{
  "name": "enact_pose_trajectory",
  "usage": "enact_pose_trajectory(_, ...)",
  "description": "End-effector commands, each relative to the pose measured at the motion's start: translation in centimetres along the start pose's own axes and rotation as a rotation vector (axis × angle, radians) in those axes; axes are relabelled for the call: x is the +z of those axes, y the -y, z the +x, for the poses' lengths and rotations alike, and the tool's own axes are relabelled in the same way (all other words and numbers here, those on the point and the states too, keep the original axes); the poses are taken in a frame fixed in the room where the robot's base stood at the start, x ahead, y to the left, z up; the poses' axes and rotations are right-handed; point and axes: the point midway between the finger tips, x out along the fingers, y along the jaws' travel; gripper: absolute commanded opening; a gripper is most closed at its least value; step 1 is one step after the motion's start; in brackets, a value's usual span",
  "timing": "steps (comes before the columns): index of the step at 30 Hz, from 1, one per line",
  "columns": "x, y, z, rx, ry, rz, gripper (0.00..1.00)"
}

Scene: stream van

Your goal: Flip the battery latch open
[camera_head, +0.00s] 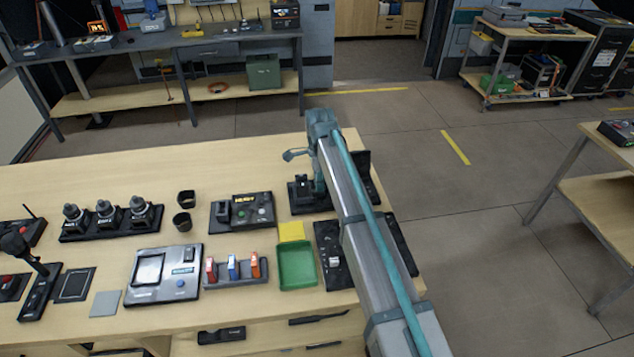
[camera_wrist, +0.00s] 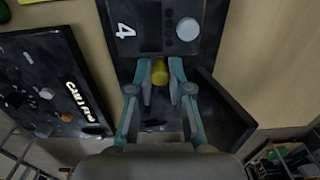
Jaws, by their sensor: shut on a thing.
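In the wrist view, my gripper (camera_wrist: 160,75) is shut on a small yellow knob-like piece (camera_wrist: 160,71), which I take to be the battery latch. It sits between the teal fingertips, at the lower edge of a dark unit (camera_wrist: 155,40) marked with a white 4. A dark raised flap (camera_wrist: 222,112) stands to the right of the fingers. In the head view, the black unit (camera_head: 300,197) is at the bench's far right, and my arm covers part of it. The yellow piece and the fingertips cannot be made out there.
A black panel with white lettering (camera_wrist: 60,85) lies left of the unit in the wrist view. On the bench are a green tray (camera_head: 297,265), a yellow pad (camera_head: 291,231), a switch box (camera_head: 236,270) and a control box (camera_head: 242,212).

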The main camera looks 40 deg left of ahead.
Motion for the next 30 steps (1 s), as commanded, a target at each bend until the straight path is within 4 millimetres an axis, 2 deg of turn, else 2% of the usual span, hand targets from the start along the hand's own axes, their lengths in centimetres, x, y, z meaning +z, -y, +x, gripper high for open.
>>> enact_pose_trajectory(1, -0.4, 0.0, 0.0, 0.000, -0.009, 0.003, 0.23)
enact_pose_trajectory(5, -0.3, 0.0, 0.0, 0.000, -0.007, 0.003, 0.44)
enact_pose_trajectory(17, -0.2, 0.0, -0.5, -0.001, -0.005, 0.002, 0.44)
enact_pose_trajectory(23, -0.2, 0.1, -3.2, -0.003, -0.005, 0.002, 0.44)
enact_pose_trajectory(30, -0.2, 0.1, -7.8, -0.003, -0.006, 0.003, 0.44)
